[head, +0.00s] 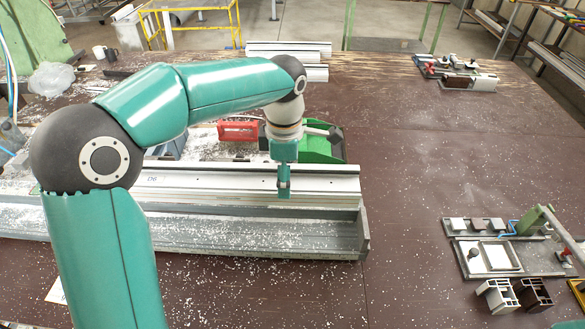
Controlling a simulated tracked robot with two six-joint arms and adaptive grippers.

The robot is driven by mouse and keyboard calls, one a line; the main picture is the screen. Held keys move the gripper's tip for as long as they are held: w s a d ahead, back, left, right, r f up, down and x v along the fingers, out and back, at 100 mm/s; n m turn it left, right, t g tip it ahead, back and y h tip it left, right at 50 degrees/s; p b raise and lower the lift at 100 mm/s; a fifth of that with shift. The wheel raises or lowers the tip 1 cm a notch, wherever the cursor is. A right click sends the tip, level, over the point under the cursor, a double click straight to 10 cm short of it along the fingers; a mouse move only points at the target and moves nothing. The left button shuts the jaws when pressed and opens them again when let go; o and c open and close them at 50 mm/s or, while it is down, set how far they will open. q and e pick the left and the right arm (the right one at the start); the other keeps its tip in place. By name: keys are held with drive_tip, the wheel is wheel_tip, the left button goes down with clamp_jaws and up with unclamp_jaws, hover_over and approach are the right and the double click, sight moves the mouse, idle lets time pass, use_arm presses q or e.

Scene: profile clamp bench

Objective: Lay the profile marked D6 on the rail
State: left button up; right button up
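The long white profile marked D6 (225,183) lies lengthwise across the left half of the bench, with its label near the left. Directly in front of it runs a long grey rail (290,240), scattered with white chips and ending in an upright plate at the right. The profile lies along the rail's back side; I cannot tell whether it rests on it. My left gripper (284,190) points down at the right part of the profile, its tips overlapping the profile in the picture. It is seen edge-on, so the finger gap is hidden. My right gripper is out of view.
Behind the profile are a red object (238,130) and a green box (322,147). More pale profiles (290,50) lie at the back edge. A fixture (490,257) and small profile pieces (497,296) stand at the right. The bench's right-centre is clear except for chips.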

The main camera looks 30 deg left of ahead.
use_arm(q)
drive_tip(key=shift+f, duration=1.6)
drive_tip(key=shift+f+b, duration=5.5)
drive_tip(key=shift+f, duration=1.2)
drive_tip(key=o, duration=1.9)
drive_tip(key=shift+c, duration=0.2)
